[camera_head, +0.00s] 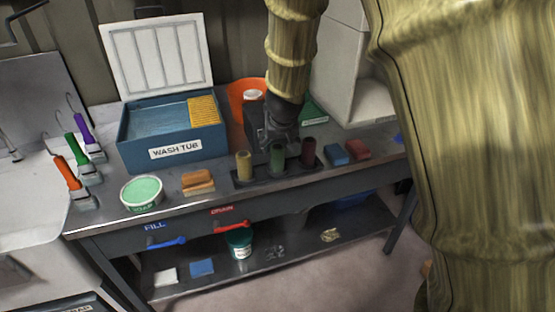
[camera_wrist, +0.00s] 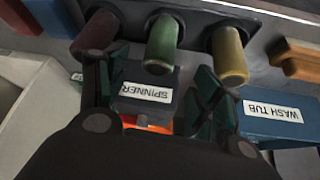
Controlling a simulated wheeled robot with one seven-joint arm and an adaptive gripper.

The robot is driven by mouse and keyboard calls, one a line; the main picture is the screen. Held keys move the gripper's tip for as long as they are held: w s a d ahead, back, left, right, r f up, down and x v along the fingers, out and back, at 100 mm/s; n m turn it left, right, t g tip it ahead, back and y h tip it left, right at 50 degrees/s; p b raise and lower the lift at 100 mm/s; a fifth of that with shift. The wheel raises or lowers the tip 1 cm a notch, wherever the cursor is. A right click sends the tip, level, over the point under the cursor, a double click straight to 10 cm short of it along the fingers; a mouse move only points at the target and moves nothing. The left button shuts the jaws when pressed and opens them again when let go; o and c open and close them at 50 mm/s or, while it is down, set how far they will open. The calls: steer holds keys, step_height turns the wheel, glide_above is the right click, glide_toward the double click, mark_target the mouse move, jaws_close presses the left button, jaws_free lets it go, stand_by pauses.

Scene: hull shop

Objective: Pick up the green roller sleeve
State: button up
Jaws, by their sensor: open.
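The green roller sleeve (camera_head: 277,158) stands upright in the middle of a dark holder (camera_head: 244,182) on the bench. A yellow sleeve (camera_head: 243,164) stands to its left and a dark red sleeve (camera_head: 308,151) to its right. In the wrist view the green sleeve (camera_wrist: 161,44) shows between the dark red sleeve (camera_wrist: 97,33) and the yellow sleeve (camera_wrist: 229,54). My gripper (camera_head: 279,136) is just behind the green sleeve in the head view. In the wrist view my gripper (camera_wrist: 155,92) is open and empty, its fingers spread to either side of the green sleeve. Contact cannot be told.
A blue wash tub (camera_head: 172,149) with an open lid stands at left. A spinner box (camera_wrist: 148,92) is close by my gripper. A soap tub (camera_head: 142,192), an orange sponge (camera_head: 198,182) and blue (camera_head: 335,153) and red (camera_head: 357,149) blocks lie on the bench.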

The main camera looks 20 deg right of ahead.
mark_target(277, 152)
steer(key=shift+w+r+p+x, duration=0.15)
steer(key=shift+p+x, duration=0.1)
steer(key=shift+x, duration=1.45)
steer(key=shift+w+p+x, duration=0.15)
steer(key=shift+p+x, duration=0.15)
steer(key=shift+x, duration=1.4)
steer(key=shift+w+r+p+x, duration=0.15)
steer(key=shift+p+x, duration=0.1)
steer(key=shift+x, duration=1.45)
steer(key=shift+d, duration=0.1)
steer(key=c, duration=1.1)
